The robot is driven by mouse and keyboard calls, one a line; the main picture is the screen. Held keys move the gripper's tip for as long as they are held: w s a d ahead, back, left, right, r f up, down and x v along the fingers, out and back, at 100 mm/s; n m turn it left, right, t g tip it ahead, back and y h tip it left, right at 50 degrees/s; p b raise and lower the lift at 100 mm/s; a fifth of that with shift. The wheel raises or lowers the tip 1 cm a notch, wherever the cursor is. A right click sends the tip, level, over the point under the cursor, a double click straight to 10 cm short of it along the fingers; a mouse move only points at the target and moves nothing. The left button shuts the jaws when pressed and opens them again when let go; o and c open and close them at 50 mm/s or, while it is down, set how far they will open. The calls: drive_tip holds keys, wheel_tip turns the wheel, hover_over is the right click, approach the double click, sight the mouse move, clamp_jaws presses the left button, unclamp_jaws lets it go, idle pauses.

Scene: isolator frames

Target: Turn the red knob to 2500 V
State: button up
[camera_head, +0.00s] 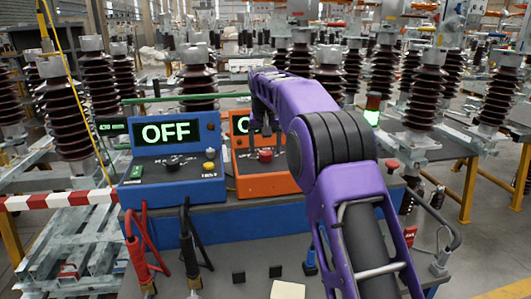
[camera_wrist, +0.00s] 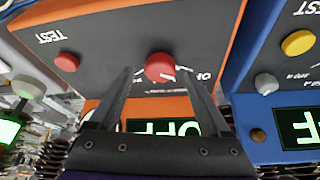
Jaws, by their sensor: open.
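The red knob (camera_wrist: 160,67) is on the dark panel of the orange tester (camera_wrist: 100,115), with partly hidden dial marks beside it. In the head view the red knob (camera_head: 265,156) sits on the front of the orange tester (camera_head: 263,186). My gripper (camera_wrist: 157,73) is open, and its two fingers show on either side of the knob in the wrist view, with gaps. I cannot tell how deep the fingertips reach. In the head view my gripper (camera_head: 262,128) is above the knob. The tester's display is partly hidden; the dial setting is not readable.
A second red button (camera_wrist: 67,62) is near the TEST label. The blue tester (camera_head: 180,185) stands to the left, its display (camera_head: 165,132) reading OFF, with a yellow knob (camera_head: 208,166). Red and black cables (camera_head: 188,250) hang in front. Brown insulators (camera_head: 98,80) crowd behind.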

drive_tip(key=shift+x, duration=1)
clamp_jaws()
drive_tip(key=shift+r, duration=0.1)
